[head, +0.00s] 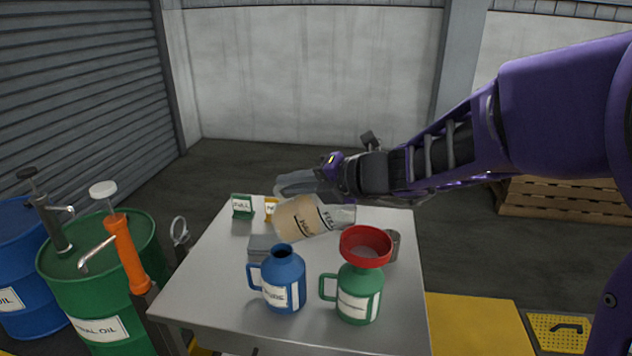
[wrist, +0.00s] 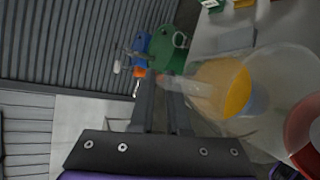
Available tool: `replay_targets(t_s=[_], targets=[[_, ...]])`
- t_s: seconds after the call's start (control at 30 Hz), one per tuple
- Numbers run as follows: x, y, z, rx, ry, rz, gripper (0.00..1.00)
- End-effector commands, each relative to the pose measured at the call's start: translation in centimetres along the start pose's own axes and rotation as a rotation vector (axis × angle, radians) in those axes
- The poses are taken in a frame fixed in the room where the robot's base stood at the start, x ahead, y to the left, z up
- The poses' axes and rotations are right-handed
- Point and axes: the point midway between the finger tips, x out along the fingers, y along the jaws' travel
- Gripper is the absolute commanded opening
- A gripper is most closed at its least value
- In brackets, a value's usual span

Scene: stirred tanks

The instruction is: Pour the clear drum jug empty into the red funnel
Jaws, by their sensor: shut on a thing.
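The clear drum jug (head: 298,219) is tilted well over toward its side above the table, with its mouth end to the right. Amber liquid shows inside it, and also in the wrist view (wrist: 236,92). My gripper (head: 300,183) is shut on the jug, at its handle side; the exact grip is partly hidden. The red funnel (head: 366,243) sits upright on the green jug (head: 358,295), just right of and below the clear jug's mouth. The funnel's red rim shows at the right edge of the wrist view (wrist: 303,135). I see no stream of liquid.
A blue jug (head: 283,282) stands left of the green jug on the metal table (head: 210,290). A green sign (head: 242,206) and a yellow sign (head: 270,207) stand at the back. Drums with pumps (head: 95,265) are at the left. A wooden pallet (head: 560,198) lies at the right.

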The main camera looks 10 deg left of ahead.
Motion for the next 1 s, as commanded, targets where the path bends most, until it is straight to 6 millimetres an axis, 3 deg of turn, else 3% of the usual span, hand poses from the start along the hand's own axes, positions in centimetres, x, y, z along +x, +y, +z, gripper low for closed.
replay_targets(t_s=[1.0], targets=[[-3.4,0.8,1.6,0.085,-0.046,0.208,0.00]])
